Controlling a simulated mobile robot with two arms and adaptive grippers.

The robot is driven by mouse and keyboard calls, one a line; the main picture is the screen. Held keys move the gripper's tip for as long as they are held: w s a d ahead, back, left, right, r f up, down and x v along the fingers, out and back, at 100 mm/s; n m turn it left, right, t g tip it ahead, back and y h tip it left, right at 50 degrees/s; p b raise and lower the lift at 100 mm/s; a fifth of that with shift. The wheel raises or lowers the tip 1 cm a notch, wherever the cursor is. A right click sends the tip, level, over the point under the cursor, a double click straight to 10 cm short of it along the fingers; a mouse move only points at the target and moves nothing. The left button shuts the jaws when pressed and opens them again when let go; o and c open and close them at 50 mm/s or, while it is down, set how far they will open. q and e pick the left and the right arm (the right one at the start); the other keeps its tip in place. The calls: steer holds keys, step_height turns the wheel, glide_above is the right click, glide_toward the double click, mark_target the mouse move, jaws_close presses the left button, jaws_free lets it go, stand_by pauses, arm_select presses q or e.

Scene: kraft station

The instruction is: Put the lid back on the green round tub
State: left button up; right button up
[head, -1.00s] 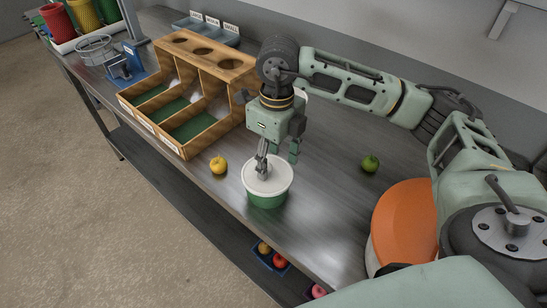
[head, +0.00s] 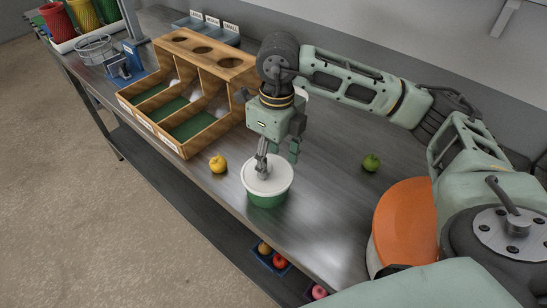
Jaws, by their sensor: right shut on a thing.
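The green round tub (head: 267,200) stands upright on the metal table, near its front edge. Its white lid (head: 280,184) lies on top of the tub and looks level. Whether it is pressed fully down I cannot tell. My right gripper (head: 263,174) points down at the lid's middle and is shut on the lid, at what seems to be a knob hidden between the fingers. My left gripper is not in view.
A yellow fruit (head: 218,164) lies left of the tub and a green fruit (head: 370,163) lies to the right. A wooden sorting box (head: 190,90) stands behind left. A large orange round thing (head: 405,222) stands at the right. The table between is clear.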

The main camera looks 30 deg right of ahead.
stand_by(0.3)
steer(key=o, duration=0.8)
steer(key=shift+o, duration=0.9)
steer(key=o, duration=0.4)
steer(key=shift+c, duration=0.2)
steer(key=shift+r, duration=0.1)
steer(key=shift+r+p, duration=2.15)
steer(key=shift+r, duration=1.3)
